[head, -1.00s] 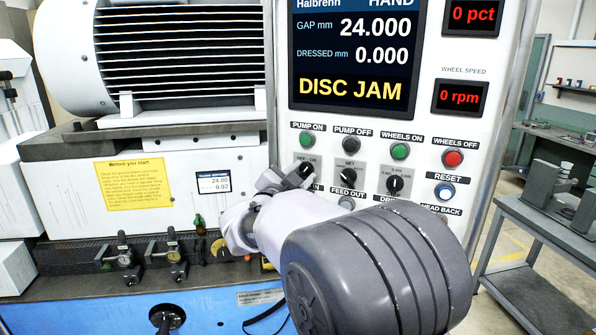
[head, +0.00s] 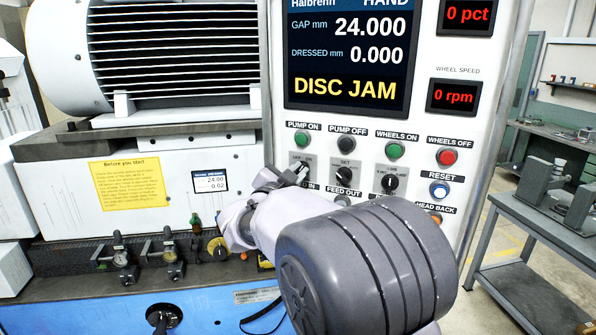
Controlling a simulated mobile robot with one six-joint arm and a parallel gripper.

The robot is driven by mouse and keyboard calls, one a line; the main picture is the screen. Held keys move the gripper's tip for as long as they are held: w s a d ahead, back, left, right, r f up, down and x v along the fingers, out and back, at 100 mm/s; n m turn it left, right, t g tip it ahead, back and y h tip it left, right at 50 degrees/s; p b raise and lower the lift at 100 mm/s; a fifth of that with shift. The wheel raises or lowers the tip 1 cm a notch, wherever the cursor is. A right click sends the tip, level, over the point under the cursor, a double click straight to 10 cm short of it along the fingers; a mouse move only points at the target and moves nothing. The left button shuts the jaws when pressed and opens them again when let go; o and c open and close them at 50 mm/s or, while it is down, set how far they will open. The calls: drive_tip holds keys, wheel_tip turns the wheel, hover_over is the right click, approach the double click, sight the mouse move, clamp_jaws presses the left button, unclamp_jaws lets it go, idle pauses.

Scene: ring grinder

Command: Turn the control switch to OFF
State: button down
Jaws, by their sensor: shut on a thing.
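The control switch (head: 302,173) is a dark knob on a small light plate, in the left column of the grey control panel, below the green PUMP ON button. The panel screen (head: 348,60) reads HAND, GAP 24.000, DRESSED 0.000 and DISC JAM.
Close to the right of my gripper are two more dark knobs, the SET knob (head: 346,174) and another (head: 390,184). The PUMP ON button (head: 303,139), the red WHEELS OFF button (head: 446,157) and the blue RESET button (head: 440,190) are near. A grey bench (head: 520,205) stands at right.

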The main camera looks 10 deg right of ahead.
drive_tip(key=shift+w+a+n+p, duration=0.1)
drive_tip(key=shift+a+n+p, duration=0.05)
drive_tip(key=shift+n+p, duration=1.8)
drive_tip(key=shift+w+a+n+p, duration=0.15)
drive_tip(key=shift+n+p, duration=1.3)
drive_tip(key=shift+n, duration=1)
drive_tip(key=shift+w+a+n+p, duration=0.1)
drive_tip(key=shift+a+n+p, duration=0.05)
drive_tip(key=shift+n+p, duration=1.8)
drive_tip(key=shift+n, duration=0.45)
drive_tip(key=c, duration=1.5)
unclamp_jaws()
drive_tip(key=shift+s, duration=0.1)
